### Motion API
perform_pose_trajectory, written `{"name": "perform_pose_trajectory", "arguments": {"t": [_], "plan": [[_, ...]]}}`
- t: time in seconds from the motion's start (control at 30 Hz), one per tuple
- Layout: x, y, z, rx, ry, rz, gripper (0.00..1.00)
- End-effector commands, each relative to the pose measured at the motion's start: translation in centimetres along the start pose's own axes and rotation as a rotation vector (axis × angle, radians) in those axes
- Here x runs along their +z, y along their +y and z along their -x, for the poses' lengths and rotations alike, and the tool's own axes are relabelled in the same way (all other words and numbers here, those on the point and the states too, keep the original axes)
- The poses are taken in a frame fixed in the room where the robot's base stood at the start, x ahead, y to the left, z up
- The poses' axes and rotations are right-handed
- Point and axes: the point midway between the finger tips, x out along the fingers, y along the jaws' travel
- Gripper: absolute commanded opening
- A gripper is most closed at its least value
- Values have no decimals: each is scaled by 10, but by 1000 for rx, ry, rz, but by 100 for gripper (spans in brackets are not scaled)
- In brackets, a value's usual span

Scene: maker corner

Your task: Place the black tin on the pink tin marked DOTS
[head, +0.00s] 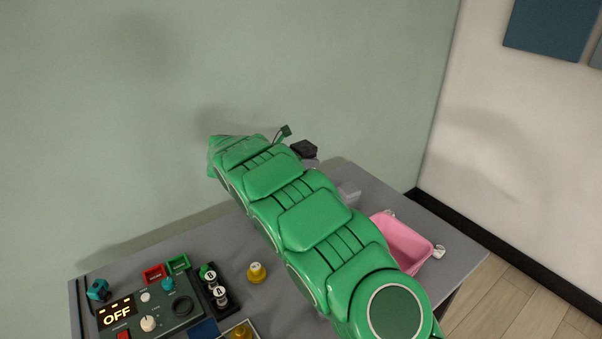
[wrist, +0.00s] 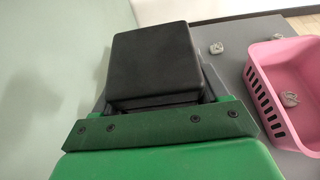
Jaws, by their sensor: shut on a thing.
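The black tin (wrist: 155,62) fills the middle of the wrist view, a square dark block with rounded corners. My gripper (wrist: 158,103) is shut on it; the fingertips are mostly hidden by the tin. In the head view the black tin (head: 303,149) shows small beyond my green arm, near the back of the table. A pale greyish shape (head: 312,163) lies just below it in that picture; I cannot tell what it is or whether they touch. I see no pink tin marked DOTS in either view; my arm covers much of the table.
A pink basket (head: 402,240) stands at the table's right side, with a grey lump (wrist: 289,99) inside and another lump (wrist: 216,48) beside it. A control panel (head: 150,312), red and green trays (head: 178,263) and a yellow item (head: 257,273) are at left. The wall is close behind.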

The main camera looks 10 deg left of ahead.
Motion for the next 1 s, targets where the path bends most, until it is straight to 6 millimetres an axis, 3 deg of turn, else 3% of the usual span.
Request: {"name": "perform_pose_trajectory", "arguments": {"t": [0.5, 1.0], "plan": [[-35, 33, -30, 3, 2, -1, 31], [-51, 44, -42, 2, 2, 1, 31]]}}
